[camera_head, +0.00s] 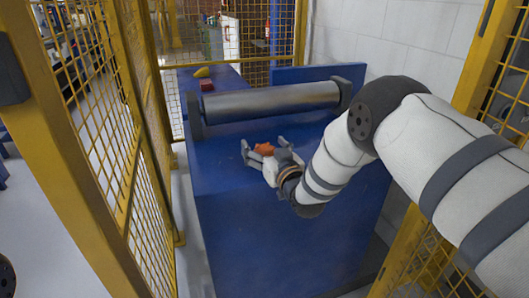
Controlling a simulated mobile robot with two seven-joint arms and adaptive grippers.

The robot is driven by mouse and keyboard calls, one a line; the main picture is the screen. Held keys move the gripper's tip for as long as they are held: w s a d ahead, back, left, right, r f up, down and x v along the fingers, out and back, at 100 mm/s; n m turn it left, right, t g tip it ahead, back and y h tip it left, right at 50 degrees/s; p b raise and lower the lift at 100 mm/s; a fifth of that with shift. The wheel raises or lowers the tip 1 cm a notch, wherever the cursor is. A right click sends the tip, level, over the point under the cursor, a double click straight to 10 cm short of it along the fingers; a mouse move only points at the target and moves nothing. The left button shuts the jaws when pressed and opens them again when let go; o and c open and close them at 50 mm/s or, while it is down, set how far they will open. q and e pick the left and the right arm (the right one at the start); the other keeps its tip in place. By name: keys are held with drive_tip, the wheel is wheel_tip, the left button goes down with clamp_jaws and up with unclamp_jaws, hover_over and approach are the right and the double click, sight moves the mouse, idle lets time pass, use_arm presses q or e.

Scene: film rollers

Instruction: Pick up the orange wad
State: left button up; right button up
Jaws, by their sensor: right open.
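The orange wad (264,149) is a small crumpled lump on the blue table (240,230), just in front of the grey roller. My right gripper (263,146) reaches in from the right, low over the table. Its two fingers are spread, one on the left of the wad and one beyond it on the right. The wad shows between the open fingers, and I cannot tell whether either finger touches it. My left gripper is not in view.
A grey roller (270,101) spans the table behind the wad, between dark end supports. Beyond it, a yellow object (202,72) and a red block (207,86) sit on a blue surface. Yellow mesh fencing (128,150) stands on the left. The table's front is clear.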

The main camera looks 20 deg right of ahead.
drive_tip(key=c, duration=1)
